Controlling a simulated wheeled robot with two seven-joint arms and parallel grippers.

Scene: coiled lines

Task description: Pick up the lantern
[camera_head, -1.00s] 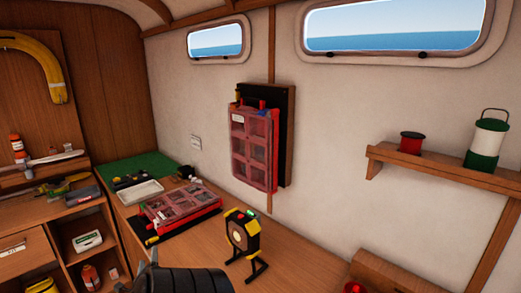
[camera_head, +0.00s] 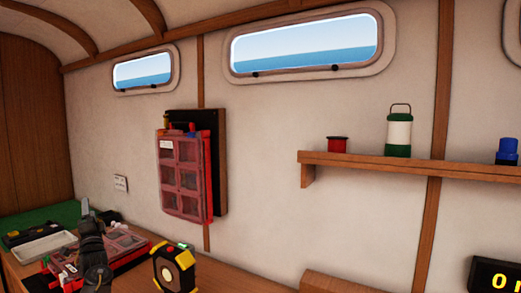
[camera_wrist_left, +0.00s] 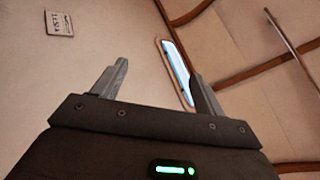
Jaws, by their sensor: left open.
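The lantern (camera_head: 399,133) stands upright on the wooden wall shelf at the right in the head view. It has a white body, a green base, a dark green top and a thin wire handle standing up. My left gripper (camera_head: 87,210) is raised at the lower left of the head view, over the bench, far left of the lantern and lower than it. In the left wrist view its two grey fingers (camera_wrist_left: 158,72) are spread apart with nothing between them. The lantern is not in the wrist view. My right gripper is not in view.
A red spool (camera_head: 337,145) stands just left of the lantern, and a blue item (camera_head: 507,150) stands farther right on the shelf (camera_head: 465,171). A red organizer (camera_head: 182,178) hangs on the wall. A yellow-black lamp (camera_head: 174,268) stands on the bench.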

